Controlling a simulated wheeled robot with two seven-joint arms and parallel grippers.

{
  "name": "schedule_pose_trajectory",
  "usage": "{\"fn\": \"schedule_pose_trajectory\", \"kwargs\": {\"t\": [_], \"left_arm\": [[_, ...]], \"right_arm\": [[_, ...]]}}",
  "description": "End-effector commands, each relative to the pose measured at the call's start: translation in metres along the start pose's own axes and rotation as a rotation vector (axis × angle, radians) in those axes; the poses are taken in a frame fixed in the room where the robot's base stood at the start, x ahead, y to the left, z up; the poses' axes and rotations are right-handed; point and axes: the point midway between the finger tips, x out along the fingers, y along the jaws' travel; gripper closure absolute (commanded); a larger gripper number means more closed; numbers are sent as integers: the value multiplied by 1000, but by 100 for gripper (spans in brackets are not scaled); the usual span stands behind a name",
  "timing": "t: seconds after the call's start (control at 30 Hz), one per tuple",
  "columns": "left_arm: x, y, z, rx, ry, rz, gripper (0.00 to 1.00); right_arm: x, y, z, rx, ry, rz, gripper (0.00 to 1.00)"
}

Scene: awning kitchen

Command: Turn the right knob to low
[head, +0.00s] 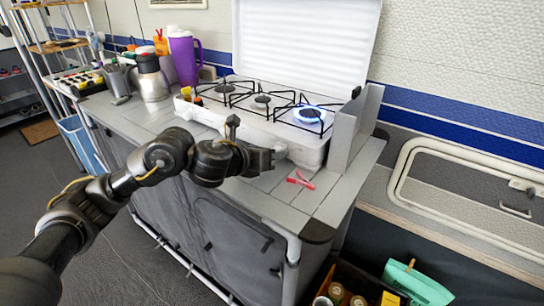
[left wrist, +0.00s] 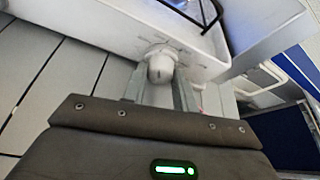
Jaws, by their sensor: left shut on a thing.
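The white stove (head: 315,146) stands on the grey counter with its lid up. Its right burner (head: 309,115) burns with a blue flame; no flame shows at the other burners. My left gripper (head: 276,152) is at the stove's front right. In the left wrist view the right knob (left wrist: 160,66), white and rounded, sits between the two fingers of the left gripper (left wrist: 160,84), which is shut on it. Printed marks show on the panel around the knob. In the head view the gripper hides the knob. My right gripper is not in view.
A red clip (head: 300,180) lies on the counter right of the gripper. A grey side panel (head: 352,130) stands at the stove's right. A steel jug (head: 151,80) and a purple pitcher (head: 185,58) stand at the left. A box with a teal pouch (head: 417,284) is below.

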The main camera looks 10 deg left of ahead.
Motion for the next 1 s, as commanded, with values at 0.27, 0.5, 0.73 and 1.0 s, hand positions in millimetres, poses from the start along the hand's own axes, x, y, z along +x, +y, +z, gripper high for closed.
{"fn": "schedule_pose_trajectory", "kwargs": {"t": [0.27,0.5,0.73,1.0], "left_arm": [[0,3,-1,-210,-1,-84,94],[0,4,-1,-331,-1,-135,94],[0,4,0,-389,-1,-159,94],[0,4,0,-404,-1,-165,94]], "right_arm": [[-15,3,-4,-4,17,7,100],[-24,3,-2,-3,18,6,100],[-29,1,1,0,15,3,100],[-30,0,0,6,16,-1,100]]}}
